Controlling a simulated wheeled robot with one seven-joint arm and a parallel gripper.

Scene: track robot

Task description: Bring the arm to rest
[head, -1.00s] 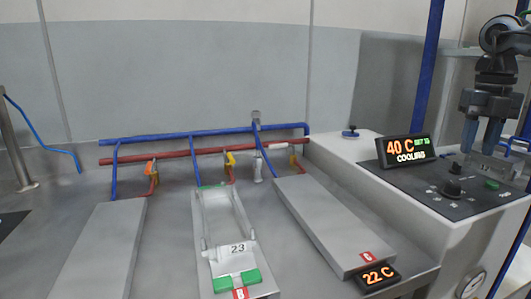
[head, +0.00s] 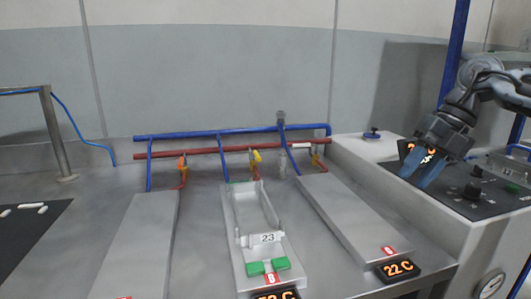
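My gripper (head: 420,177) hangs at the right of the head view, tilted down and to the left. Its two blue fingers are a little apart with nothing seen between them. It is in front of the control console (head: 455,190) and hides much of the console's display (head: 408,147). My arm comes in from the right edge.
A 22 C display (head: 398,269) sits at the right plate's front. Blue and red pipes (head: 230,135) run behind. A black knob (head: 472,191) stands on the console.

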